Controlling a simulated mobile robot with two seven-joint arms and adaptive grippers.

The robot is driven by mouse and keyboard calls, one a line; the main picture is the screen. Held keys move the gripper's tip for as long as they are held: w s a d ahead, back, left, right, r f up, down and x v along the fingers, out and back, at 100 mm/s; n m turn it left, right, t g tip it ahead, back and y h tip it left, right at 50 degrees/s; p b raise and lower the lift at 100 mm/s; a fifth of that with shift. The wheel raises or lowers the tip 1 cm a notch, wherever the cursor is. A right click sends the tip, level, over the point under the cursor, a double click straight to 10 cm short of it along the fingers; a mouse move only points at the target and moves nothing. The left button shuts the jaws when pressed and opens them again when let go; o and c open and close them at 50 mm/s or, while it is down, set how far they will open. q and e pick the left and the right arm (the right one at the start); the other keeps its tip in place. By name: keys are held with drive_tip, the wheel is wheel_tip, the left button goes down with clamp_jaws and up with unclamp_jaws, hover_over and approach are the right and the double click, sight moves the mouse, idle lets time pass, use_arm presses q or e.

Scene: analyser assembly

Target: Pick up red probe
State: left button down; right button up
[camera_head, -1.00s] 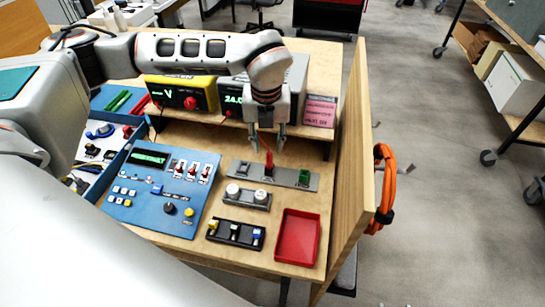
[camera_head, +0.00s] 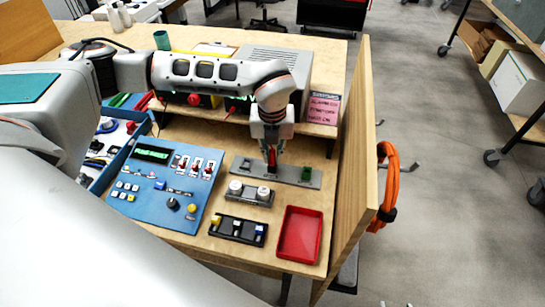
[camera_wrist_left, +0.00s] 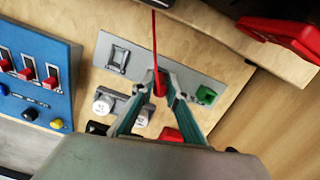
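The red probe (camera_head: 271,160) stands upright in the grey holder strip (camera_head: 240,166) on the wooden bench. My left gripper (camera_head: 272,151) points down over it, with its fingers drawn in on either side of the probe. In the left wrist view the red probe (camera_wrist_left: 160,86) sits between the two fingertips (camera_wrist_left: 160,80), which appear to press on it. A thin red cable (camera_wrist_left: 154,40) runs up from the probe. The fingers hide part of the probe. My right gripper is not in view.
A green block (camera_head: 306,173) sits at the strip's right end. In front are a two-knob block (camera_head: 250,196), a black switch block (camera_head: 238,230) and a red tray (camera_head: 299,235). A blue control panel (camera_head: 165,185) lies left. A wooden side panel (camera_head: 352,165) bounds the right.

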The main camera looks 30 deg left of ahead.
use_arm(q)
drive_tip(key=shift+r, duration=0.15)
wheel_tip(320, 180, up, 20)
idle(0.7)
drive_tip(key=c, duration=2.7)
unclamp_jaws()
drive_tip(key=shift+p, duration=0.35)
clamp_jaws()
